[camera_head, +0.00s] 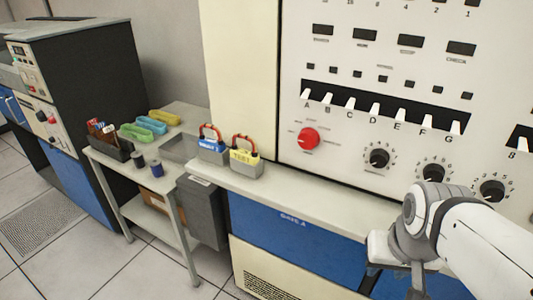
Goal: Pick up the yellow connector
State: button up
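A connector with a yellow label plate (244,157), a grey body and a red-and-black loop handle stands upright on the pale ledge (300,205) of the large console. A similar connector with a blue label plate (211,146) stands just to its left, very close to it. My gripper (396,283) is at the lower right, in front of the console, well apart from both connectors. Its lower part is cut off by the picture's bottom edge, so I cannot tell whether it is open or shut.
The console panel (350,60) with switches and knobs rises behind the ledge. A small table (180,152) at left holds yellow, blue and green pieces, dark spools and a box of items. The ledge right of the yellow connector is clear.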

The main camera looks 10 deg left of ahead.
aim_at(249, 163)
jog(key=z, duration=2.45)
jog(key=k, duration=2.05)
jog(key=u, duration=2.25)
jog(key=i, duration=1.05)
jog(key=u, duration=0.1)
